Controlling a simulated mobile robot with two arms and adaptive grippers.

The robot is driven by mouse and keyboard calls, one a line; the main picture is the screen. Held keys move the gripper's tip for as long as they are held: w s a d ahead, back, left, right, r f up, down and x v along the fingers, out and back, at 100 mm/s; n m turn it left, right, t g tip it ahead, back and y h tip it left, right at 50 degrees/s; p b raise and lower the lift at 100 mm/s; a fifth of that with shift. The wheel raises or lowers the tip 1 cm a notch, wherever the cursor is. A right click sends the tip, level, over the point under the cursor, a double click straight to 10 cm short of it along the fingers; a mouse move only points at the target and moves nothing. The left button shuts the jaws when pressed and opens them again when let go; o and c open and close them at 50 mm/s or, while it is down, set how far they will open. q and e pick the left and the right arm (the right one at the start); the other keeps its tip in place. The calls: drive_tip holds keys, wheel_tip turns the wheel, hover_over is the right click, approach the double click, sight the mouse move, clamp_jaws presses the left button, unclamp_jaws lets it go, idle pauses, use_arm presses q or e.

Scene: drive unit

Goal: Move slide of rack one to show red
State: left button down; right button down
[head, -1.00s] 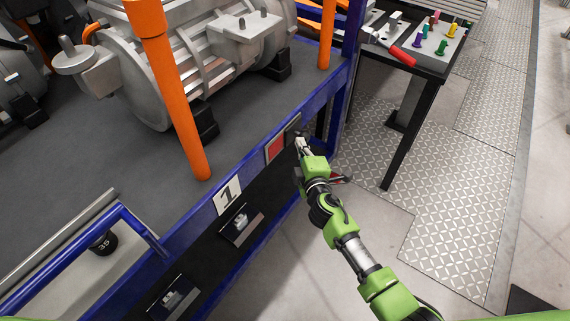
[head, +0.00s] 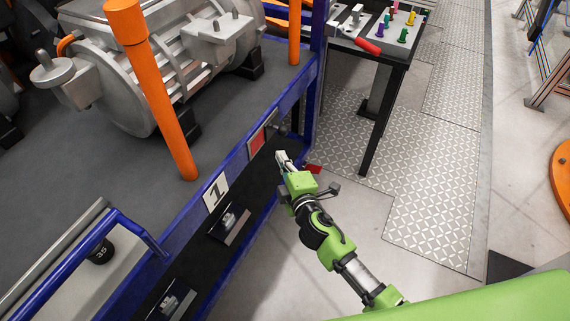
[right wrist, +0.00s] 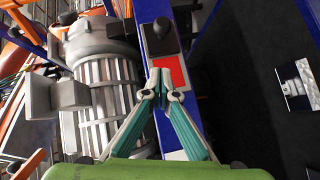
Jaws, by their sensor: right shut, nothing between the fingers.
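Rack one is a blue frame with a white label "1" (head: 216,191) on its front rail. Right of the label, the rail carries the slide's red field (head: 257,142), with a dark slide plate with a knob (head: 279,129) at its right end. In the right wrist view the red field (right wrist: 177,72) shows below the dark slide plate (right wrist: 160,38) and its black knob. My right gripper (head: 283,157) is shut and empty, in front of the rail just below and right of the red field, apart from the knob. My left gripper is not in view.
A grey motor (head: 165,70) stands on the rack behind an orange post (head: 160,100). A table (head: 375,50) with coloured pegs and a red-handled tool stands at the back right. Open floor (head: 430,190) lies right of my arm.

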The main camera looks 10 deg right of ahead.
drive_tip(key=v, duration=0.2)
drive_tip(key=shift+s, duration=0.4)
drive_tip(key=shift+d, duration=0.1)
drive_tip(key=s+d+f+m+g+h, duration=0.1)
drive_tip(key=s+d+f+m+g, duration=0.2)
drive_tip(key=s+f, duration=0.65)
drive_tip(key=s+d+f+m+g, duration=0.2)
drive_tip(key=s+d+f+g, duration=0.15)
drive_tip(key=f, duration=1.05)
drive_tip(key=s+d+f+m+g+h, duration=0.1)
drive_tip(key=s+d+f+m+g, duration=0.15)
drive_tip(key=s+f, duration=0.65)
drive_tip(key=s+d+f+m+g, duration=0.2)
drive_tip(key=s+f, duration=0.3)
drive_tip(key=s, duration=0.4)
drive_tip(key=s+d+f+m+g, duration=0.1)
drive_tip(key=s+d+f+m, duration=0.1)
drive_tip(key=s+f, duration=0.3)
drive_tip(key=s+d+f+m+g, duration=0.2)
drive_tip(key=s+f+m, duration=0.2)
drive_tip(key=s, duration=0.9)
drive_tip(key=shift+s+d+f+g+h, duration=0.3)
drive_tip(key=shift+s+d+f+h, duration=0.1)
drive_tip(key=shift+f, duration=0.2)
